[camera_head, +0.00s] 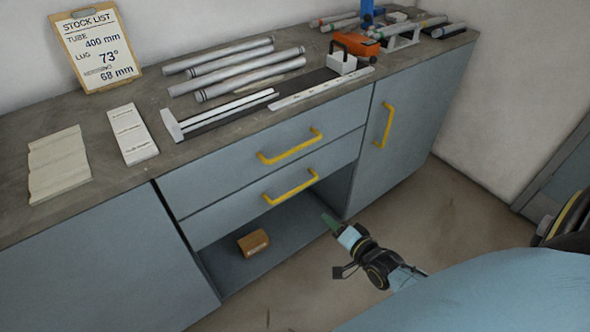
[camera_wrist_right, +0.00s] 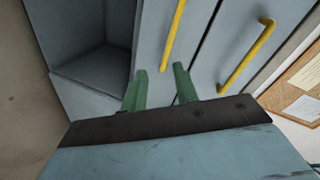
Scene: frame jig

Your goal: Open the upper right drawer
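The upper drawer (camera_head: 225,165) is a blue-grey front under the worktop and looks closed. Its yellow bar handle (camera_head: 290,147) also shows at the right in the right wrist view (camera_wrist_right: 248,58). Below it is the lower drawer, with its own yellow handle (camera_head: 291,187); that handle shows at top middle in the wrist view (camera_wrist_right: 173,36). My right gripper (camera_head: 331,222) is in front of the open shelf space, below and right of both handles, touching neither. In the wrist view its green fingers (camera_wrist_right: 160,84) stand apart with nothing between them. My left gripper is not in view.
A cabinet door (camera_head: 405,125) with a vertical yellow handle (camera_head: 385,125) is right of the drawers. A brown block (camera_head: 253,242) lies in the open shelf. Tubes (camera_head: 240,70), an orange tool (camera_head: 357,44) and a stock-list clipboard (camera_head: 97,48) are on the worktop. Floor in front is clear.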

